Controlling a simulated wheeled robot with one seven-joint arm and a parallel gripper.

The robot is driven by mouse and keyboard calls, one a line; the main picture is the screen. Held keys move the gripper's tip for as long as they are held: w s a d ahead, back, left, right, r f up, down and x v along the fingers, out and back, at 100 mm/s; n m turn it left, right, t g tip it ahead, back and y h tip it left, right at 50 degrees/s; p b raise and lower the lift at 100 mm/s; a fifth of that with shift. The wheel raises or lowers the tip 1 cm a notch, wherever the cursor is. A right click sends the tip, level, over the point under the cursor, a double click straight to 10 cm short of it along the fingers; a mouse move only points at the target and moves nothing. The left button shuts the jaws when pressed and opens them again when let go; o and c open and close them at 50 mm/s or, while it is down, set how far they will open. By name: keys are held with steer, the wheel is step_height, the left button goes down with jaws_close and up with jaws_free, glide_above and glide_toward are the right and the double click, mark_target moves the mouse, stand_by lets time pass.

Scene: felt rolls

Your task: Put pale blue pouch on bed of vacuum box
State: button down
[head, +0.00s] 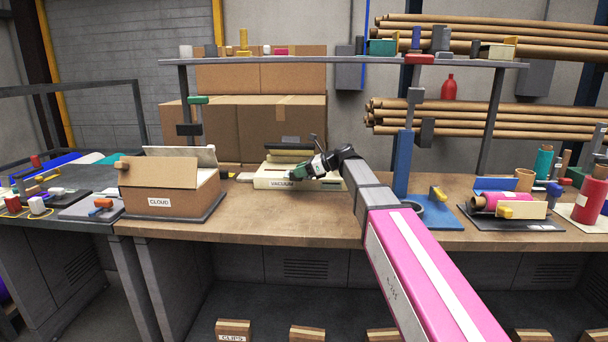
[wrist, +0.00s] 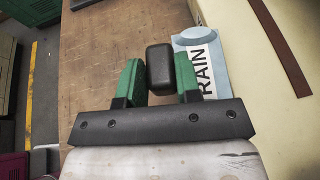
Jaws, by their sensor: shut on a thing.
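The cream vacuum box (head: 263,183) stands at the back middle of the bench, with "VACUUM" on its front. My gripper (head: 297,172) is in front of and over its front part. In the wrist view, its green fingers (wrist: 160,70) are shut on a dark rounded block (wrist: 161,66). This block looks like the grip of the pale blue pouch (wrist: 194,38), but the right finger hides any join. The pouch, labelled "RAIN", shows beside that finger and overlaps the box's cream edge (wrist: 265,110). Whether it touches the box cannot be told.
A cardboard box (head: 160,190) labelled "CLOUD" stands left of the vacuum box. A blue stand (head: 402,165) rises to its right. A grey shelf (head: 350,61) spans above. Bare bench (head: 290,221) lies in front.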

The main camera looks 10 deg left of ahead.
steer(key=w+a, duration=0.2)
steer(key=w, duration=0.1)
steer(key=w+a, duration=0.2)
steer(key=w, duration=0.2)
steer(key=w+a, duration=0.1)
steer(key=w, duration=0.2)
steer(key=shift+w+a, duration=0.3)
steer(key=shift+a, duration=0.1)
steer(key=shift+f, duration=0.65)
steer(key=shift+f, duration=0.45)
steer(key=c, duration=0.7)
jaws_free()
steer(key=shift+c, duration=0.2)
steer(key=v, duration=1)
steer(key=shift+d+r, duration=0.15)
steer(key=shift+d, duration=0.15)
